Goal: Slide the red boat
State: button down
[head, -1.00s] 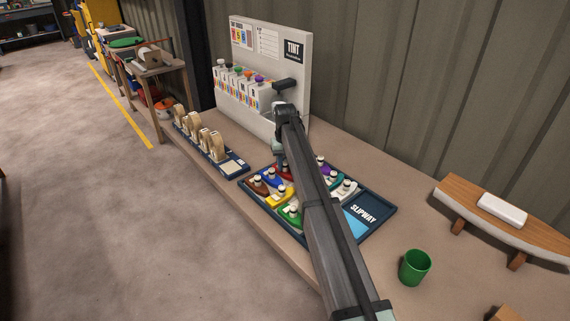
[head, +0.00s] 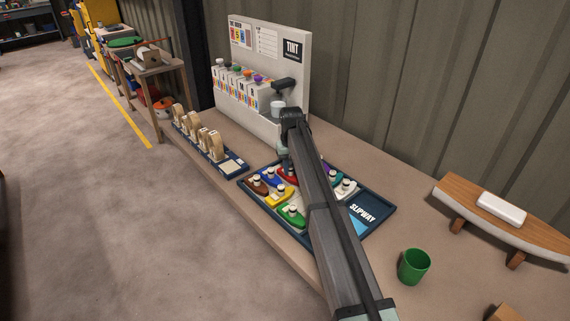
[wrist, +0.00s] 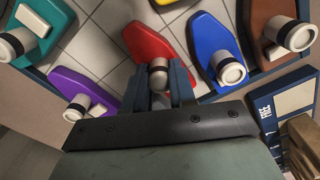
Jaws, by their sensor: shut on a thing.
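The red boat (head: 290,175) sits in the dark blue tray (head: 379,228) of small boats, partly hidden by my arm in the head view. In the wrist view the red boat (wrist: 150,42) lies on pale tiles, its hull pointing away from my gripper. My gripper (wrist: 158,84) is shut on the boat's beige post. In the head view my gripper (head: 284,157) is low over the tray's back part. The SLIPWAY panel (head: 364,212) is at the tray's right end, partly behind my arm.
Purple (wrist: 84,86) and teal (wrist: 42,26) boats lie left of the red boat in the wrist view; blue (wrist: 212,45) and brown (wrist: 268,25) boats lie right. A green cup (head: 413,267) stands right of the tray. A tint dispenser (head: 262,70) stands behind.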

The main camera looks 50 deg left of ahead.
jog(key=d, duration=2.8)
jog(key=shift+d, duration=0.1)
jog(key=c, duration=1.1)
grip_release()
jog(key=shift+c, duration=0.2)
jog(key=shift+o, duration=1.1)
jog(key=shift+r, duration=0.1)
notch_tip(320, 180, up, 14)
jog(key=shift+f, duration=0.2)
